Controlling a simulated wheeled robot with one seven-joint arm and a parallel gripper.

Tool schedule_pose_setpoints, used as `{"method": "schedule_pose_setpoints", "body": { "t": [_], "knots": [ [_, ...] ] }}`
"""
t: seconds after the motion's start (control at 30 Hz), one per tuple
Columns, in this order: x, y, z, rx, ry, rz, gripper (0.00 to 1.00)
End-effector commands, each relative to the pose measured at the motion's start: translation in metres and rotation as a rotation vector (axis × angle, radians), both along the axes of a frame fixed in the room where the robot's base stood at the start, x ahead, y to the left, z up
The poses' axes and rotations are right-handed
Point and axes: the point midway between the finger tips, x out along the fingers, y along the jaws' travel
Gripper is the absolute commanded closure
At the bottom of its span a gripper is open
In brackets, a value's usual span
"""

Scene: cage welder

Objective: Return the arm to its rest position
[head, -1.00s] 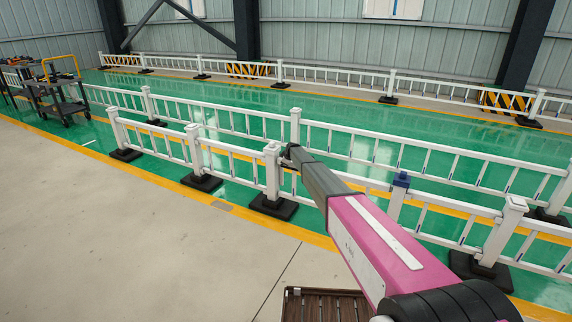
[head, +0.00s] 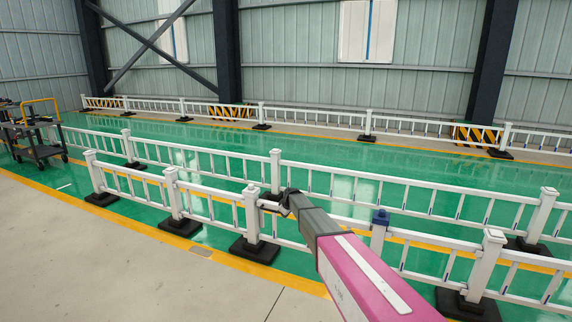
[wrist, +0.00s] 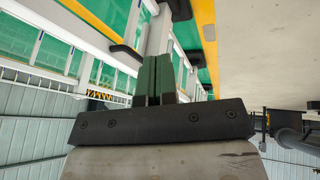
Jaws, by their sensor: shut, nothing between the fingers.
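My arm, with pink and dark grey links, reaches from the lower right of the head view toward the white fence. Its dark end, with my gripper (head: 272,202), shows close to a white fence post (head: 252,215); I cannot tell whether they touch. In the wrist view my gripper (wrist: 157,70) has two dark green fingers side by side, closed together with nothing between them. They are in front of white railings and posts, which appear tilted in that view.
White railings (head: 400,180) with black feet (head: 254,250) run across the green floor (head: 190,160). A grey cart (head: 38,140) stands at the far left. Bare concrete (head: 110,260) lies open at the lower left. A corrugated wall (head: 300,60) closes the back.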

Motion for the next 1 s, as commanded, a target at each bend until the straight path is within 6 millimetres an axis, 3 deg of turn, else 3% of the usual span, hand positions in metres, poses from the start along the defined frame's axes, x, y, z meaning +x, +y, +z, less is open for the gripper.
{"method": "schedule_pose_setpoints", "body": {
  "t": [0.03, 0.4, 0.6, 0.7, 0.83, 1.0],
  "knots": [
    [-0.043, -0.02, 0.004, 0.005, 0.033, -0.046, 1.0],
    [-0.261, -0.127, 0.017, 0.032, 0.27, -0.441, 1.0],
    [-0.381, -0.171, 0.032, 0.029, 0.383, -0.67, 1.0],
    [-0.433, -0.187, 0.04, 0.022, 0.427, -0.774, 1.0],
    [-0.478, -0.2, 0.047, 0.015, 0.467, -0.873, 1.0],
    [-0.501, -0.207, 0.051, 0.009, 0.488, -0.933, 1.0]
  ]
}}
